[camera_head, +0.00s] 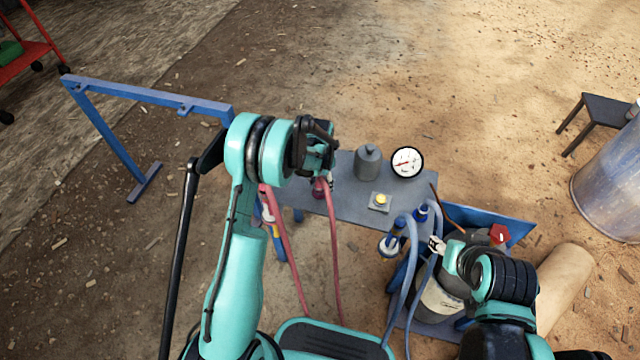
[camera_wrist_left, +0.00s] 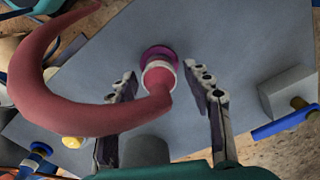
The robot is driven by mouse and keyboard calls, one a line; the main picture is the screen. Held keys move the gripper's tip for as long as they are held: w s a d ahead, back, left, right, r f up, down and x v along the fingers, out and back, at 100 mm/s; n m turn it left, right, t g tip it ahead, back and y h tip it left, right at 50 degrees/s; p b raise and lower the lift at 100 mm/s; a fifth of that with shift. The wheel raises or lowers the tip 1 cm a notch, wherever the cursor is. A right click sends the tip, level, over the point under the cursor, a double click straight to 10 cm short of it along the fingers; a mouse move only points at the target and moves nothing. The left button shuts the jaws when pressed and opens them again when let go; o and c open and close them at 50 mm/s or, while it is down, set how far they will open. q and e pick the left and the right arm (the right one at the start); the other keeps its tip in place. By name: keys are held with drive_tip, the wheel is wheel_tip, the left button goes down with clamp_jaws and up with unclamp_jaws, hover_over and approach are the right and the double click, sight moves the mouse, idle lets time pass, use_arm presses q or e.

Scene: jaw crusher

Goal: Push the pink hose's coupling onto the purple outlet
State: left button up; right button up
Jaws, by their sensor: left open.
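The pink hose (camera_wrist_left: 75,118) curves in from the left in the left wrist view. Its coupling (camera_wrist_left: 159,78), with a pale ring at its front, meets the purple outlet (camera_wrist_left: 158,54) on the grey panel. I cannot tell how far it is pushed on. My left gripper (camera_wrist_left: 166,80) is open, with one finger on each side of the coupling and visible gaps. In the head view the left gripper (camera_head: 324,168) is over the grey table's left end, and the pink hose (camera_head: 335,250) hangs below it. My right gripper (camera_head: 437,244) is beside the blue hoses; its jaws are too small to read.
The grey table (camera_head: 345,212) carries a grey cylinder (camera_head: 368,161), a round gauge (camera_head: 407,162) and a yellow button (camera_head: 381,199). Blue hoses (camera_head: 408,265) run down at its right. A blue frame (camera_head: 150,95) stands at the left. A metal drum (camera_head: 610,185) stands far right.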

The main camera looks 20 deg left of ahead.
use_arm(q)
wheel_tip(320, 180, up, 12)
idle(0.4)
drive_tip(key=shift+f, duration=0.1)
idle(0.3)
